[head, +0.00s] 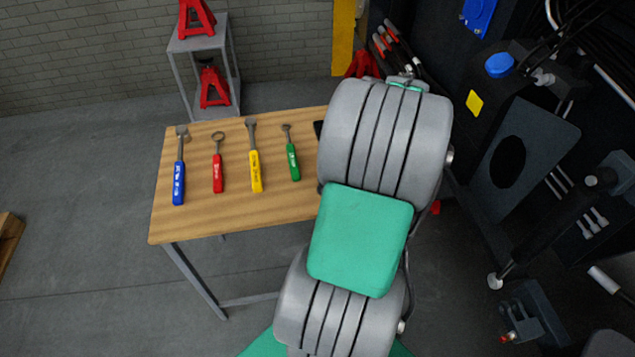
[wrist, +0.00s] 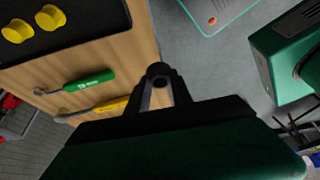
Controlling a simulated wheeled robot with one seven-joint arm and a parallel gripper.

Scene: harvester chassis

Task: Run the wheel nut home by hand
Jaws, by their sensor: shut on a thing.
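In the wrist view my gripper (wrist: 160,88) is shut, its dark fingers close together, with the wooden table behind them. A small dark round piece with a hole (wrist: 159,73) shows at the fingertips. It may be the wheel nut, but it is too dark to be sure. In the head view my own arm hides the gripper. No wheel or threaded stud can be made out in front of the fingers.
Several coloured-handle tools lie on the wooden table (head: 225,215). A black tray (wrist: 70,40) with yellow caps (wrist: 50,17) lies there too. A rack with red jack stands (head: 212,85) stands behind. The dark chassis (head: 510,150) fills the right.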

